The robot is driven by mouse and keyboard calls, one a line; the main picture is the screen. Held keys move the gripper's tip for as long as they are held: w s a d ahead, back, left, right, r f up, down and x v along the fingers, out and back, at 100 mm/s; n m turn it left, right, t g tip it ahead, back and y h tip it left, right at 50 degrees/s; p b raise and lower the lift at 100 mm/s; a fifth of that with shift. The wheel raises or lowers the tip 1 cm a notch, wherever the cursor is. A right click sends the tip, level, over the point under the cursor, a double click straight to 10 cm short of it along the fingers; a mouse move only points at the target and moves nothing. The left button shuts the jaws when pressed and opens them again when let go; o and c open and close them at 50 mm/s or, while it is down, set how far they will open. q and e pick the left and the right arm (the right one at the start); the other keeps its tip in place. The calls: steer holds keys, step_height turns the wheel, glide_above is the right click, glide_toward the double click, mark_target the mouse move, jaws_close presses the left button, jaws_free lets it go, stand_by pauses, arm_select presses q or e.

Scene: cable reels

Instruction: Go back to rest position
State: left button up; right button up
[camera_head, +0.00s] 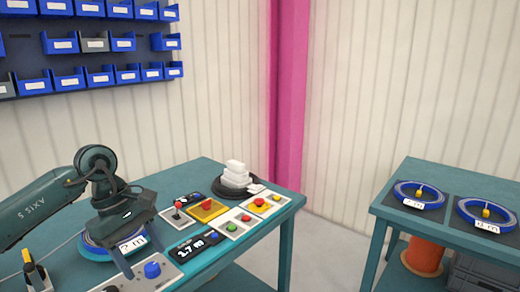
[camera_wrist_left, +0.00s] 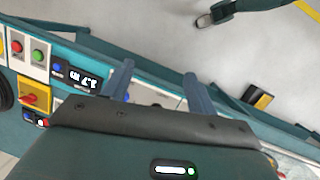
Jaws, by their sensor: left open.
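My left gripper (camera_head: 122,262) is at the left of the near table in the head view, above the front edge area. Its arm comes in from the left. In the left wrist view the two fingers (camera_wrist_left: 158,85) stand apart with nothing held between them. A blue cable reel (camera_head: 93,249) with a "? m" label lies partly hidden behind the gripper. A grey panel with a blue knob (camera_head: 152,270) is just right of the fingers. My right gripper is not in view.
The teal table (camera_head: 200,172) carries a "1.7 m" display (camera_head: 197,243), button panels (camera_head: 234,226) and a stack of white blocks (camera_head: 236,174) on a dark disc. A second table on the right holds two blue reels (camera_head: 420,195). Blue bins (camera_head: 70,80) hang on the wall.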

arm_select(q)
steer(key=s+d+n+t+h+p, duration=0.15)
steer(key=s+d+n+h, duration=0.25)
steer(key=d+n+h, duration=0.6)
steer(key=s+d+n+t+h, duration=0.25)
steer(key=d+n+h, duration=0.55)
steer(key=d, duration=0.4)
steer(key=a+f+n+t+y, duration=0.4)
steer(key=f+n+t+y, duration=0.25)
steer(key=n, duration=0.75)
steer(key=a+f+n+t+y, duration=0.45)
steer(key=n+t, duration=0.25)
steer(key=n, duration=0.6)
steer(key=s+a+f+n+g+y, duration=0.2)
steer(key=s+f+n+g+y, duration=0.1)
steer(key=s+f+n, duration=0.3)
steer(key=s+a+f+n+g+y, duration=0.3)
steer(key=s+f+n, duration=0.3)
steer(key=f, duration=0.3)
steer(key=shift+f+y+p, duration=0.2)
steer(key=shift+y+p, duration=0.1)
steer(key=shift+y, duration=0.1)
